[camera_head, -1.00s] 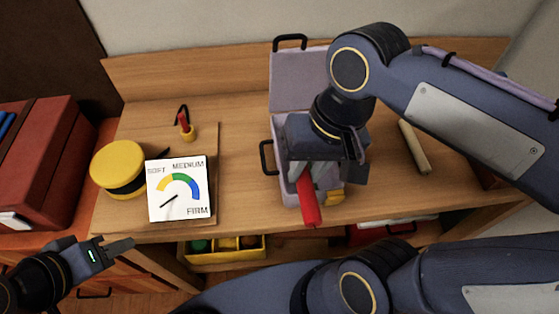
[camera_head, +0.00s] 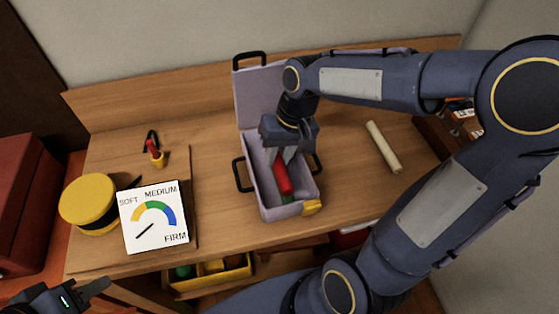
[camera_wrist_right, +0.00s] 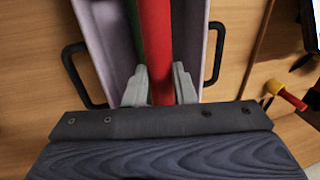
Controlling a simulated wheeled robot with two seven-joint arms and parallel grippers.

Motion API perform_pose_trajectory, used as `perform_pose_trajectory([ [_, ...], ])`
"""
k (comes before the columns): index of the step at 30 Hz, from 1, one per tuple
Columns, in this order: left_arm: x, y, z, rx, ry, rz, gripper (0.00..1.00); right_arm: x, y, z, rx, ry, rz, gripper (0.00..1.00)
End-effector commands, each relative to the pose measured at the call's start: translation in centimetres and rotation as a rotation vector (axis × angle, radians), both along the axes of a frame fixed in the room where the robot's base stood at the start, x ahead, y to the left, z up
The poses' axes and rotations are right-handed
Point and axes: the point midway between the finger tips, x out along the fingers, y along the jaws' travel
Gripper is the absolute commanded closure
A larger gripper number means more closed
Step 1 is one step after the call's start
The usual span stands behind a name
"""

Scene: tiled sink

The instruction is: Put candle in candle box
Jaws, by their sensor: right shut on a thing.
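The candle box (camera_head: 267,206) is a lavender case with black handles, standing on the desk with its lid (camera_head: 257,97) open. My right gripper (camera_head: 285,163) is shut on a red candle (camera_head: 283,180), held inside the box's opening. In the right wrist view the red candle (camera_wrist_right: 157,45) runs between the fingertips (camera_wrist_right: 160,85). A green candle (camera_wrist_right: 134,35) lies beside it in the box, partly hidden. A cream candle (camera_head: 383,147) lies on the desk to the right of the box. My left gripper (camera_head: 95,288) is at the lower left, away from the box; its jaw opening is unclear.
A yellow round box (camera_head: 87,198) and a white SOFT-MEDIUM-FIRM dial card (camera_head: 153,222) are on the desk's left. A yellow tray (camera_head: 207,283) is below the desk. The desk around the cream candle is clear.

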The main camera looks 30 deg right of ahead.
Motion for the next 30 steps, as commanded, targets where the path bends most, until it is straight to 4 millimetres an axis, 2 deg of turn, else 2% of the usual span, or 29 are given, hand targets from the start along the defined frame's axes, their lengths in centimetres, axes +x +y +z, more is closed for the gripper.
perform_pose_trajectory([
  [1,0.0,0.0,-0.2,0.0,0.0,0.0,0.64,-0.2,0.1,-1.1,0.0,0.006,0.001,1.0],
  [5,0.0,0.0,-0.3,0.0,0.0,0.0,0.64,-0.2,0.0,-2.3,0.0,0.004,0.001,1.0],
  [20,0.0,0.0,-0.9,0.0,0.0,0.0,0.64,-0.2,0.1,-3.1,0.0,0.002,0.001,1.0],
  [21,0.0,0.0,-0.8,0.0,0.0,0.0,0.64,-0.2,0.1,-3.1,-0.001,0.002,0.001,0.74],
  [26,0.0,0.0,-0.7,0.0,0.0,0.0,0.64,-0.2,0.1,-3.0,-0.001,0.002,0.001,0.55],
  [30,0.0,0.0,-0.7,0.0,0.0,0.0,0.64,-0.2,0.1,-3.0,-0.001,0.002,0.0,0.55],
])
